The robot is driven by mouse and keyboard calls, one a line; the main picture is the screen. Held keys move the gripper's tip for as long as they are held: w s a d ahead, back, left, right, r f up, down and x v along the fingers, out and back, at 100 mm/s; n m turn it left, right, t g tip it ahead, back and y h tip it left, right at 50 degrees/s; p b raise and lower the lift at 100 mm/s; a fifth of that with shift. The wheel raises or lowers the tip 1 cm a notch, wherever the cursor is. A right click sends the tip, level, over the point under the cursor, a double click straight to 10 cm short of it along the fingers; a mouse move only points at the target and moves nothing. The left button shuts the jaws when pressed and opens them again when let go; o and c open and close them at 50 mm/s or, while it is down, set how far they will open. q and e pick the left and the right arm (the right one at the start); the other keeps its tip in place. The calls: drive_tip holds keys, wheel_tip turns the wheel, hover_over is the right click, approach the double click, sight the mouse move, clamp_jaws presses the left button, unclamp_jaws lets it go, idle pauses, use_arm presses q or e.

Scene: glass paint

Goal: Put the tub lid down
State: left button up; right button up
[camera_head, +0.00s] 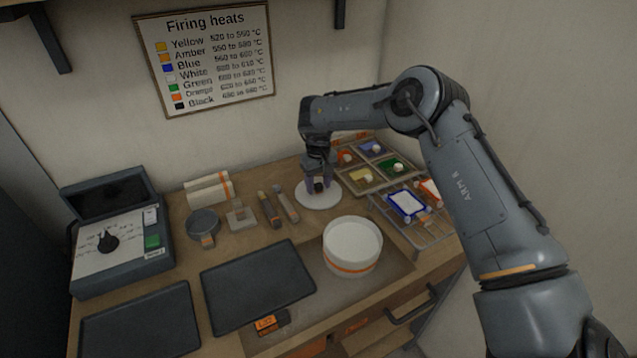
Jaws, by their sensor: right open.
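The tub lid (307,202) is a round white disc with a small dark knob. It lies flat on the wooden worktop, behind the tub. My right gripper (319,187) points down over the lid, with its open fingers on either side of the knob. Whether the fingers touch the knob is too small to tell. The tub (352,262) is round and white with an orange band, and stands uncovered at the front of the worktop. My left gripper is not in view.
A tray of coloured paints (362,187) and a wire rack (426,236) with framed panes stand right of the lid. Tools (270,209) lie to its left. Two dark panels (258,287) lie at the front left, beside a control box (122,245).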

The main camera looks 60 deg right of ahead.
sight(318, 184)
drive_tip(key=shift+r, duration=0.1)
drive_tip(key=shift+r+p, duration=0.2)
drive_tip(key=shift+p, duration=0.15)
wheel_tip(318, 184, up, 12)
drive_tip(key=p, duration=0.1)
drive_tip(key=shift+f, duration=0.15)
